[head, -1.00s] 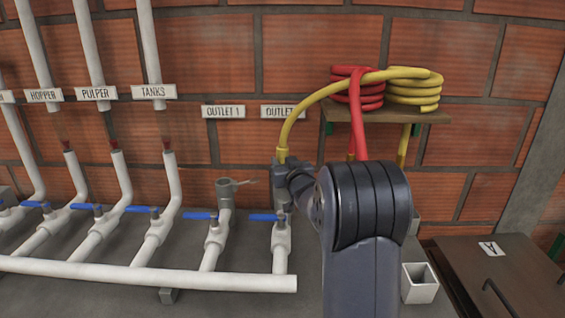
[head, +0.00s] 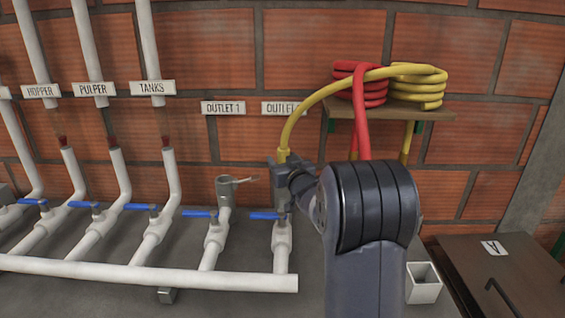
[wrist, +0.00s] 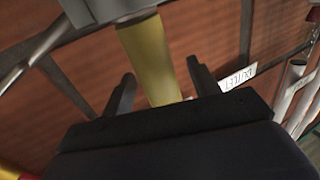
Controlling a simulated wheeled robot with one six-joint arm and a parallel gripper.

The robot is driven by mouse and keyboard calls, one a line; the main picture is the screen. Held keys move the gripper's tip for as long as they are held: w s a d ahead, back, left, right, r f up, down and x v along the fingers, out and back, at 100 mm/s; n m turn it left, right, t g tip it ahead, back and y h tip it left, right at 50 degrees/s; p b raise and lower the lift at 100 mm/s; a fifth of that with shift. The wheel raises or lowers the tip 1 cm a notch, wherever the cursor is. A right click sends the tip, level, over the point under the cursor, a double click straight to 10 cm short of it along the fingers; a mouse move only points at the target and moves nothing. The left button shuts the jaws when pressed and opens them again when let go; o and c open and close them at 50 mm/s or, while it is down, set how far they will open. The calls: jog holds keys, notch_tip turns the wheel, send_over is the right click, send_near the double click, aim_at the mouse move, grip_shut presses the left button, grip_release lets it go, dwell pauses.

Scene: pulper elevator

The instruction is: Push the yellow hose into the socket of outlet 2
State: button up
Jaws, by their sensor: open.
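The yellow hose (head: 312,103) arches from the coil on the shelf down to the top of the outlet 2 pipe (head: 281,238), under the partly hidden outlet 2 sign (head: 284,107). Its lower end stands upright at the pipe top; my arm hides part of the joint, so I cannot tell how deep it sits. In the wrist view the hose (wrist: 150,58) runs up to a grey socket part (wrist: 105,10). My gripper (wrist: 158,85) has its two dark fingers apart on either side of the hose, with gaps showing. In the head view my gripper (head: 287,168) is beside the hose end.
The outlet 1 pipe (head: 224,190) with its grey fitting stands to the left. Blue valve handles (head: 265,215) cross the pipes. A red hose (head: 360,120) hangs from the wooden shelf (head: 430,114). A white square cup (head: 423,284) and brown lid (head: 510,280) are at right.

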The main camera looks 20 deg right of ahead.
jog(key=shift+s+d+f, duration=0.1)
jog(key=shift+s+f, duration=0.65)
jog(key=shift+f, duration=0.1)
jog(key=s+r, duration=0.1)
jog(key=s, duration=0.8)
jog(key=shift+s+a+r+b, duration=0.15)
jog(key=shift+a+r+b, duration=0.05)
jog(key=shift+a+b, duration=0.1)
jog(key=shift+w+d+p, duration=0.2)
jog(key=shift+w+p, duration=0.1)
jog(key=shift+w, duration=3.75)
jog(key=shift+s, duration=0.1)
